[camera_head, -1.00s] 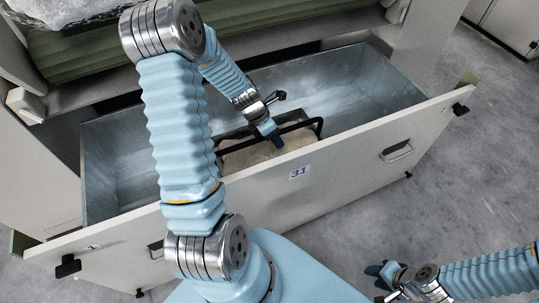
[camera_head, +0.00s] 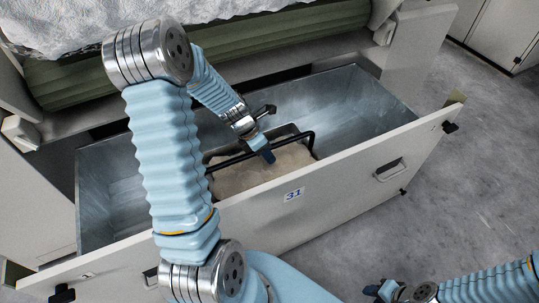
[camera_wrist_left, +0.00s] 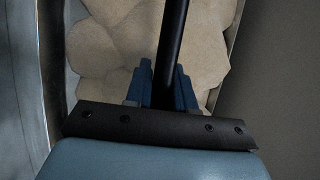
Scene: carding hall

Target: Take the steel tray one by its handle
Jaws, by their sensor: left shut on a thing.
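The steel tray (camera_head: 281,131) is inside the open drawer, in the middle, behind the front panel. It holds lumpy beige contents (camera_head: 262,171), which also show in the left wrist view (camera_wrist_left: 122,60). A black bar handle (camera_head: 231,160) spans its top. My left gripper (camera_head: 268,155) reaches down from above and is shut on this handle. In the left wrist view the bar (camera_wrist_left: 173,45) runs between my blue fingers (camera_wrist_left: 161,88). The tray's lower part is hidden by the front panel. My right gripper (camera_head: 372,291) is low in the head view, apart from the drawer.
The grey metal drawer (camera_head: 365,95) has a pale front (camera_head: 340,185) marked 31, with a recessed pull (camera_head: 391,170). The drawer is otherwise empty to both sides of the tray. A green roll (camera_head: 80,85) and white fleece lie above. Open floor is at right.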

